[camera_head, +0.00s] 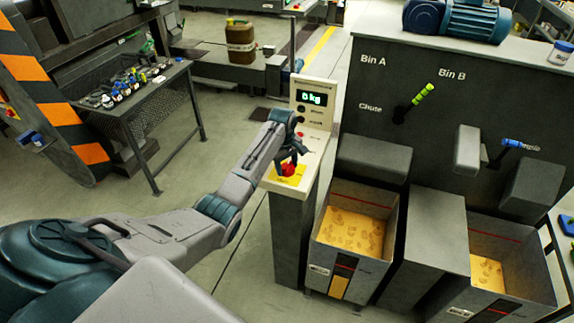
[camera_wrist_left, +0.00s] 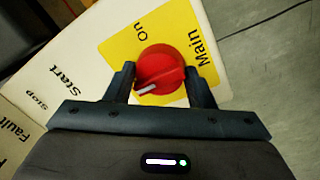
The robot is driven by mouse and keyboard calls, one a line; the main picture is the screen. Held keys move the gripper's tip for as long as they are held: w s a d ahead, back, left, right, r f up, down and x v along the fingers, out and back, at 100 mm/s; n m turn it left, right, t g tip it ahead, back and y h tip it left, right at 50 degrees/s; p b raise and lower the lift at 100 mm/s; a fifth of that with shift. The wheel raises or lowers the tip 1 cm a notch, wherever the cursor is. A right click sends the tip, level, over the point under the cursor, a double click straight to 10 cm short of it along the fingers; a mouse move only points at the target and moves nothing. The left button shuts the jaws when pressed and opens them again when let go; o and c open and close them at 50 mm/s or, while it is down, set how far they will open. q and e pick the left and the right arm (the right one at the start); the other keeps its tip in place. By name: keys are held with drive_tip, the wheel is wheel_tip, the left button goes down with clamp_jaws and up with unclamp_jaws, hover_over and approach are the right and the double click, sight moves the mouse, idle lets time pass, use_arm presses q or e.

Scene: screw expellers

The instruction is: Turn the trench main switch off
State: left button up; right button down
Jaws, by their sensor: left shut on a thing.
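The main switch is a red rotary knob (camera_wrist_left: 160,70) on a yellow plate (camera_wrist_left: 118,52) marked "Main" and "On". In the left wrist view its white pointer mark lies toward the lower left, not at the "On" word. My left gripper (camera_wrist_left: 162,84) has one finger on each side of the knob and is shut on it. In the head view the red knob (camera_head: 288,169) sits on the sloped top of a cream control pedestal (camera_head: 314,150), with my left gripper (camera_head: 290,158) over it. My right gripper is not in view.
The pedestal's panel has a display (camera_head: 311,98) reading 0 kg. Start, Stop and Fault labels lie beside the knob. Bin A (camera_head: 322,262) and Bin B (camera_head: 545,270) stand to the right, holding yellowish material. A mesh table (camera_head: 130,105) with small parts stands at left.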

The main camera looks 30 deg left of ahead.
sight(285, 166)
use_arm(q)
drive_tip(key=shift+r, duration=0.1)
idle(0.4)
drive_tip(key=o, duration=0.9)
drive_tip(key=shift+o, duration=0.2)
wheel_tip(285, 166, up, 11)
drive_tip(key=b, duration=0.4)
drive_tip(key=shift+s+a, duration=0.2)
drive_tip(key=shift+s, duration=0.25)
drive_tip(key=shift+f, duration=0.2)
